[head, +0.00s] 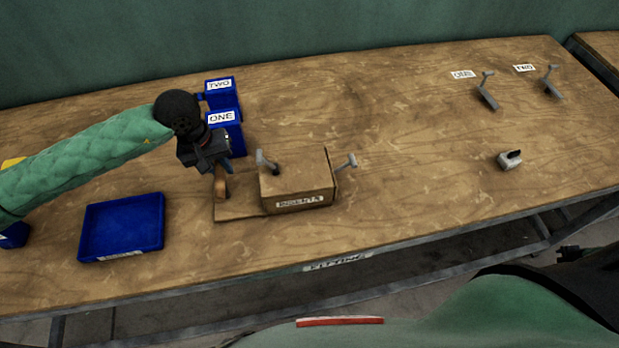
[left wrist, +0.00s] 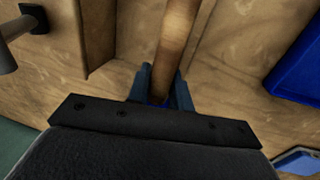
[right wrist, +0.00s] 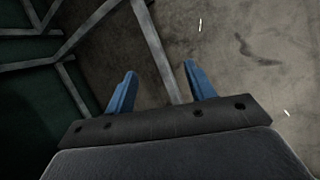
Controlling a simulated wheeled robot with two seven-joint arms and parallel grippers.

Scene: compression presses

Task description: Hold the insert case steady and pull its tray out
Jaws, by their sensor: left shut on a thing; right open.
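The insert case (head: 297,190) is a wooden box with a label on its front, standing near the table's front edge. A grey bracket-like handle shows at each end of it. A low wooden part (head: 238,208), which looks like the tray, sticks out from its left side and carries an upright wooden handle (head: 220,184). My left gripper (head: 217,168) is shut on this handle from above. In the left wrist view, the handle (left wrist: 176,40) stands between the blue fingers. My right gripper (right wrist: 160,85) is open and empty, above the floor, away from the case.
Blue bins labelled TWO (head: 221,98) and ONE (head: 237,139) stand behind the left gripper. A shallow blue tray (head: 98,212) lies at left. Two grey levers (head: 487,92) (head: 552,84) and a small grey block (head: 505,162) are at right. The table between is clear.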

